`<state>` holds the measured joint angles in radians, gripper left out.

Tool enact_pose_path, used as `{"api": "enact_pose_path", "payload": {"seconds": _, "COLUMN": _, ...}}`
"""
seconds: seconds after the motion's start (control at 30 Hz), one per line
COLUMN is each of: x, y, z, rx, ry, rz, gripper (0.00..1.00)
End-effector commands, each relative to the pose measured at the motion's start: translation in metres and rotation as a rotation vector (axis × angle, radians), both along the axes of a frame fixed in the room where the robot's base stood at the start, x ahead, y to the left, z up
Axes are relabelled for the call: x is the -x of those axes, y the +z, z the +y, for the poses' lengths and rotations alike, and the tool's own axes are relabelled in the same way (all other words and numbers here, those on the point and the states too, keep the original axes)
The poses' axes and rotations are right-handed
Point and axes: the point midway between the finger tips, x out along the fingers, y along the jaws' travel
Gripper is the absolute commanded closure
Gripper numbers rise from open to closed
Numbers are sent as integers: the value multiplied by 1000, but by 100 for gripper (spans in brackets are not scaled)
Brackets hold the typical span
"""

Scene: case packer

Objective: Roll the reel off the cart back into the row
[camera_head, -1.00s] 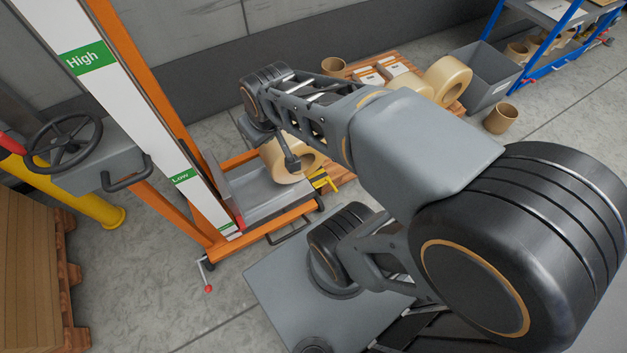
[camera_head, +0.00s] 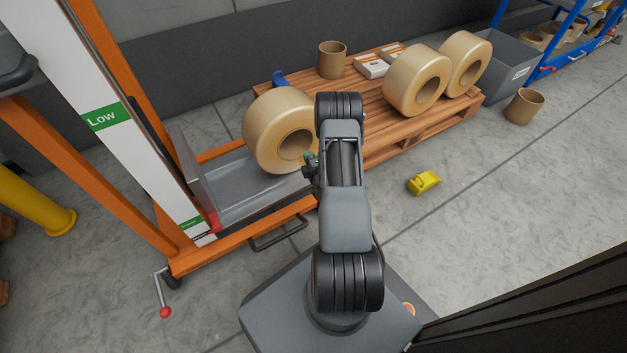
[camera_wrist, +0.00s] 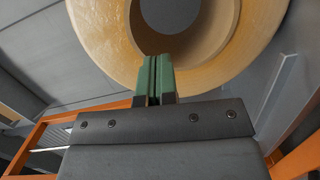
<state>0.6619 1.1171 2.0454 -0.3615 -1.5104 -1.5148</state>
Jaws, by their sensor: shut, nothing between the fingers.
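The tan reel (camera_head: 262,125) stands on its rim at the right end of the cart's grey tray (camera_head: 235,186), next to the pallet's left edge. Its underside contact is partly hidden. The row is two similar reels, a nearer one (camera_head: 405,85) and a farther one (camera_head: 463,66), upright on the wooden pallet (camera_head: 385,140). My gripper (camera_head: 309,160) is at the reel's near right side, partly hidden by my wrist. In the wrist view, its green-padded fingers (camera_wrist: 157,75) are shut and empty before the reel's lower face (camera_wrist: 110,45); contact cannot be told.
A brown core (camera_head: 332,60) and white boxes (camera_head: 376,66) sit on the pallet's back. A yellow block (camera_head: 424,183) lies on the floor before the pallet. The orange lift frame (camera_head: 125,120) stands left. A grey bin (camera_head: 511,66) and another core (camera_head: 524,106) stand right.

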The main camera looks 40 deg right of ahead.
Motion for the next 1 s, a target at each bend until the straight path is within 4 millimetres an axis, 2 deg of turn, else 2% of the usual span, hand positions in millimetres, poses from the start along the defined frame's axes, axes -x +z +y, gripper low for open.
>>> {"api": "enact_pose_path", "payload": {"seconds": 0.03, "x": 7, "y": -22, "z": -2, "rx": 22, "ry": -6, "rz": -14, "gripper": 100}}
{"api": "enact_pose_path", "payload": {"seconds": 0.1, "x": 13, "y": -32, "z": -2, "rx": 50, "ry": -10, "rz": -33, "gripper": 100}}
{"api": "enact_pose_path", "payload": {"seconds": 0.2, "x": 17, "y": -39, "z": -4, "rx": 77, "ry": -15, "rz": -51, "gripper": 100}}
{"api": "enact_pose_path", "payload": {"seconds": 0.33, "x": 10, "y": -40, "z": -5, "rx": 88, "ry": -16, "rz": -59, "gripper": 100}}
{"api": "enact_pose_path", "payload": {"seconds": 1.0, "x": -91, "y": -39, "z": -18, "rx": 87, "ry": -15, "rz": -59, "gripper": 100}}
